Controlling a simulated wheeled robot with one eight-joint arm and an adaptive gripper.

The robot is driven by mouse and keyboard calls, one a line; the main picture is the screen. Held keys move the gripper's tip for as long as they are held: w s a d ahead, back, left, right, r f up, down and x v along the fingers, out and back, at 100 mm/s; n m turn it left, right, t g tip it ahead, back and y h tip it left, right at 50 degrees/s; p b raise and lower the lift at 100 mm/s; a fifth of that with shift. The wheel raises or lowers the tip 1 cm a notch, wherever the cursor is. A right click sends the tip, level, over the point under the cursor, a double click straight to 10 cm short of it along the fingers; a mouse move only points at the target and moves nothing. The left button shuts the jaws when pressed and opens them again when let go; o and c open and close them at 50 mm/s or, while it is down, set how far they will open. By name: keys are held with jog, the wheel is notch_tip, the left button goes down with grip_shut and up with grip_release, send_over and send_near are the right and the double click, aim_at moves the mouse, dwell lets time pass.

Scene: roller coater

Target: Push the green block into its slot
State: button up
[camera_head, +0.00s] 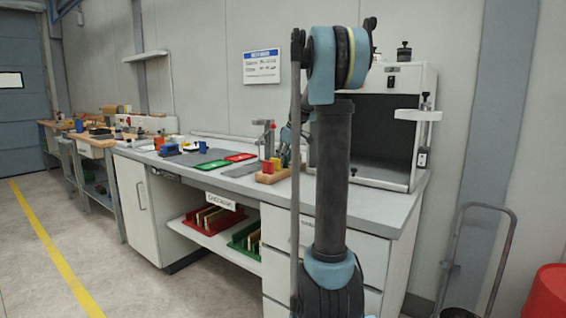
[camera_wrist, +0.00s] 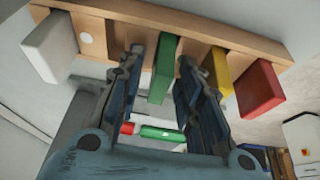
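In the wrist view a wooden rack (camera_wrist: 225,38) runs across the top, with blocks standing out from it. The green block (camera_wrist: 163,72) is in the middle and protrudes from the rack. My gripper (camera_wrist: 160,62) is open, with one finger on each side of the green block. Narrow gaps seem to separate the fingers from it; contact is unclear. A yellow block (camera_wrist: 217,72) and a red block (camera_wrist: 259,90) are to the right, a white block (camera_wrist: 50,48) to the left. In the head view the rack (camera_head: 268,178) is on the bench, with the green block not clearly visible.
An open-fronted cabinet (camera_head: 380,135) stands at the right end. My arm hides part of the bench.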

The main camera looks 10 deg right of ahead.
jog(key=shift+r, duration=0.1)
jog(key=v, duration=1.2)
